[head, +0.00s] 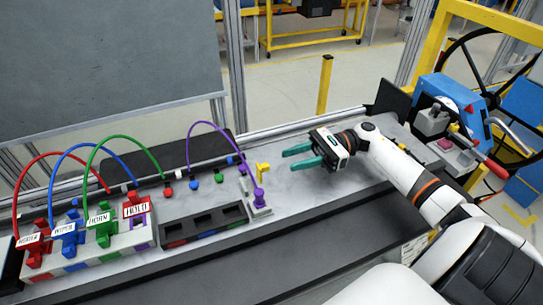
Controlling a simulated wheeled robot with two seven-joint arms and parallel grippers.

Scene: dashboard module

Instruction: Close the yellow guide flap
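The yellow guide flap (263,169) is a small yellow piece at the back of a pale fixture (261,211), right of the middle of the bench. It appears to stand up rather than lie flat. A purple plug (259,196) stands in the fixture just in front of it, with a purple cable arching to the left. My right gripper (289,159) has two green fingers spread apart, with nothing between them. It points left, a short way to the right of the flap and apart from it. My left gripper is not in view.
A labelled connector block (124,239) with red, blue and green plugs and arching cables stands at the left. A dark three-slot tray (204,225) lies between it and the fixture. A blue machine (447,92) stands at the right.

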